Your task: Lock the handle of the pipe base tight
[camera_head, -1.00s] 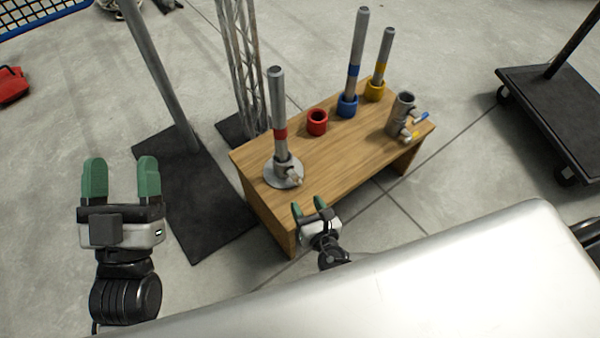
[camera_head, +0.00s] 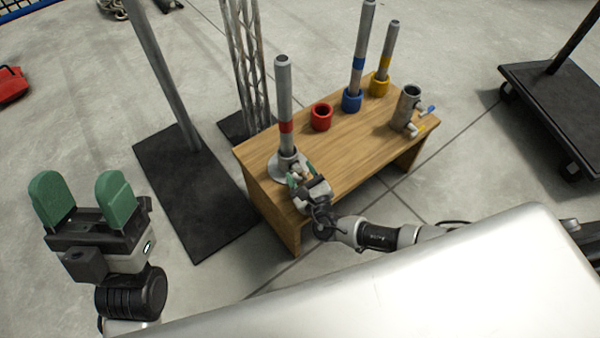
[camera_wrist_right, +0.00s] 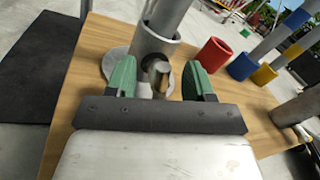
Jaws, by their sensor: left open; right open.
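The pipe base (camera_head: 281,166) is a grey metal socket on a round plate at the near left of the wooden table. A grey pipe with a red band (camera_head: 285,105) stands upright in it. The base's handle (camera_wrist_right: 159,75) shows between the fingers in the right wrist view as a short metal knob in front of the socket. My right gripper (camera_head: 302,176) is open at the base, with its green fingers (camera_wrist_right: 161,80) on either side of the handle and gaps visible. In the head view it partly hides the handle. My left gripper (camera_head: 84,200) is open and empty, left of the table.
The table (camera_head: 350,150) also holds a red cup (camera_head: 321,117), a blue-banded pipe (camera_head: 358,62), a yellow-banded pipe (camera_head: 389,50) and a grey holder with coloured handles (camera_head: 408,108). A truss (camera_head: 245,60) and a pole (camera_head: 160,75) stand behind and left. A black cart (camera_head: 555,100) is at right.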

